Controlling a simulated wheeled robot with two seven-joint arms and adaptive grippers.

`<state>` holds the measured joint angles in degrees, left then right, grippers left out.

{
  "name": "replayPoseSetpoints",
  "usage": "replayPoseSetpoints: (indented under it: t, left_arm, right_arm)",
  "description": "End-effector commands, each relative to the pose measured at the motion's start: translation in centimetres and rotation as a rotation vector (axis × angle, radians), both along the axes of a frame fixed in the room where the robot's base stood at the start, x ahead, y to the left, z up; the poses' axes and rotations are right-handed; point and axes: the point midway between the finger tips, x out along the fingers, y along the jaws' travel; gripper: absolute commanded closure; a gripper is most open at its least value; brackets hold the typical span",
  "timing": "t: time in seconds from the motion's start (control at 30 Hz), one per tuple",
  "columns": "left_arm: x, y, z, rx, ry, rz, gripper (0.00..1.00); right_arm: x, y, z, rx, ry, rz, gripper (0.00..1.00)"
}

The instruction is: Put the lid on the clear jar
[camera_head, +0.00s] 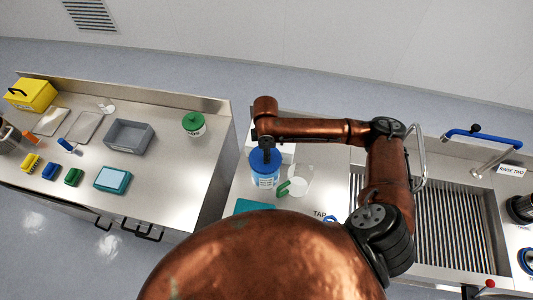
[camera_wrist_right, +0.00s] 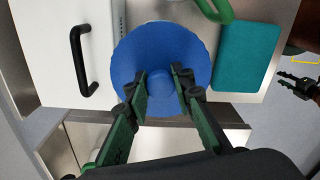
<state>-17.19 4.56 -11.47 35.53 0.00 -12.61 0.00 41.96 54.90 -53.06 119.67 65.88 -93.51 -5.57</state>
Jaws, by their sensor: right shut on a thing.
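The blue round lid (camera_head: 264,158) is at the mouth of the clear jar (camera_head: 265,181), which has a pale label and blue showing in it. I cannot tell whether the lid is fully seated or just above the rim. My right gripper (camera_head: 264,146) comes down from above. In the right wrist view the gripper (camera_wrist_right: 160,83) is shut on the knob of the lid (camera_wrist_right: 150,48), which hides most of the jar. A dark gripper, apparently my left (camera_wrist_right: 298,85), shows small at the right edge of that view; its opening is unclear.
A clear jug with a green handle (camera_head: 297,181) stands close right of the jar. A teal mat (camera_head: 254,206) lies in front. The sink (camera_head: 447,220) is to the right. A green-lidded container (camera_head: 194,123) and grey bin (camera_head: 129,136) stand on the left counter.

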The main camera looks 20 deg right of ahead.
Motion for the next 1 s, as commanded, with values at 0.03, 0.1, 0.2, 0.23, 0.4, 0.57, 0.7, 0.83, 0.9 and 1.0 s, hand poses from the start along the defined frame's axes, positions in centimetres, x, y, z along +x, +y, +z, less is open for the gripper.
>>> replayPoseSetpoints:
  t: [0.03, 0.1, 0.2, 0.23, 0.4, 0.57, 0.7, 0.83, 0.9, 1.0]
  left_arm:
    - [0.00, 0.02, 0.00, 0.000, 0.000, 0.000, 0.70]
    - [0.00, 0.02, 0.00, 0.000, 0.000, 0.000, 0.70]
    - [0.00, 0.02, 0.00, 0.000, 0.000, 0.000, 0.70]
    - [0.00, 0.02, 0.00, 0.000, 0.000, 0.000, 0.70]
    - [0.00, 0.03, 0.00, 0.000, 0.000, 0.000, 0.70]
    - [0.01, 0.03, 0.00, 0.000, 0.000, 0.000, 0.70]
    - [0.01, 0.04, 0.00, 0.000, 0.000, 0.000, 0.70]
    - [0.01, 0.04, 0.00, 0.000, 0.000, 0.000, 0.70]
    - [0.01, 0.04, 0.00, 0.000, 0.000, 0.000, 0.70]
    - [0.01, 0.04, 0.00, 0.000, 0.000, 0.000, 0.70]
  right_arm:
    - [0.00, 0.00, 0.00, 0.000, 0.000, 0.000, 1.00]
    - [0.00, 0.00, 0.01, 0.000, 0.000, 0.000, 0.76]
    - [0.00, 0.00, 0.01, 0.000, 0.000, 0.000, 0.69]
    - [0.00, 0.00, 0.01, 0.000, 0.000, 0.000, 0.67]
    - [0.01, 0.00, 0.01, 0.000, 0.000, 0.000, 0.57]
    - [0.01, -0.01, 0.02, 0.000, 0.000, 0.000, 0.57]
    - [0.01, -0.01, 0.01, 0.000, 0.000, 0.000, 0.48]
    - [0.01, -0.01, 0.02, 0.000, 0.000, 0.000, 0.40]
    - [0.01, -0.01, 0.02, 0.000, 0.000, 0.000, 0.40]
    - [0.01, -0.01, 0.02, 0.000, 0.000, 0.000, 0.40]
